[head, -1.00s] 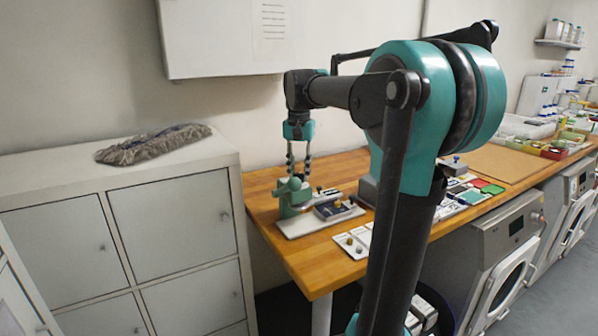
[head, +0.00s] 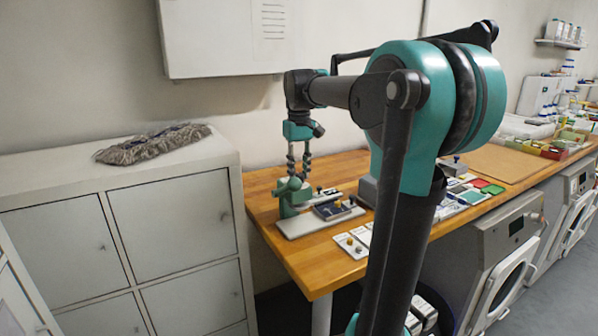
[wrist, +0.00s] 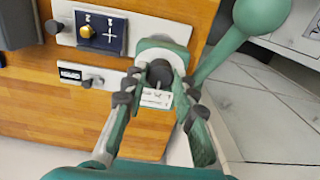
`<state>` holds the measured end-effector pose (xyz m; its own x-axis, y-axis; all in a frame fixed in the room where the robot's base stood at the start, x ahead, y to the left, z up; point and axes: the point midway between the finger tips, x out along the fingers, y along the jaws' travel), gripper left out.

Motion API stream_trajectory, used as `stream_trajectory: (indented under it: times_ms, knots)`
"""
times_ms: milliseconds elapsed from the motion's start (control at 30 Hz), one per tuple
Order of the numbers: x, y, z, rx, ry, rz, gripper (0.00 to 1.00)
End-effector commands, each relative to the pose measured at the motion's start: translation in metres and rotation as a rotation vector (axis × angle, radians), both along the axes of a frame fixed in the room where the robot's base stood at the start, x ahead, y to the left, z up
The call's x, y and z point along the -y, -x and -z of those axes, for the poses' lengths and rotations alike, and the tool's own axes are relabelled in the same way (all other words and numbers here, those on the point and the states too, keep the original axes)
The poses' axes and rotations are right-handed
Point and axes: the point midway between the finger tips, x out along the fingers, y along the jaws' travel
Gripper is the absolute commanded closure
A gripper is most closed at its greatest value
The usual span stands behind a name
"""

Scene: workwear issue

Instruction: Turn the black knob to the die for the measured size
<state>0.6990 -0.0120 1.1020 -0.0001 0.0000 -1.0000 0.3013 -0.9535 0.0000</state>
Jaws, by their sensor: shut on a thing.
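The black knob (wrist: 160,72) sits on top of the green press (wrist: 172,47), seen from above in the wrist view. My gripper (wrist: 159,80) has one finger on each side of the knob and is shut on it. In the head view my gripper (head: 298,176) points straight down onto the green press (head: 288,198) at the left end of the bench. The knob is hidden there by the fingers. A small white label (wrist: 154,98) with print too small to read shows between the fingers. Any die markings cannot be made out.
A green lever with a ball end (wrist: 232,25) sticks out beside the press. A dark blue block with a brass round piece (wrist: 100,32) lies on the white base plate. Small cards with brass pieces (head: 350,245) lie in front. A grey cabinet (head: 150,215) stands left.

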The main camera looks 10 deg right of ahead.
Motion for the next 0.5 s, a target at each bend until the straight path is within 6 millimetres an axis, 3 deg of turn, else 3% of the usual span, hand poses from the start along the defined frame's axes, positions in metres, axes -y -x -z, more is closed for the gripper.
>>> stream_trajectory:
  times_ms: [500]
  knots:
    - [0.0001,-0.0001,-0.0002,0.0,0.0,-0.48,1.0]
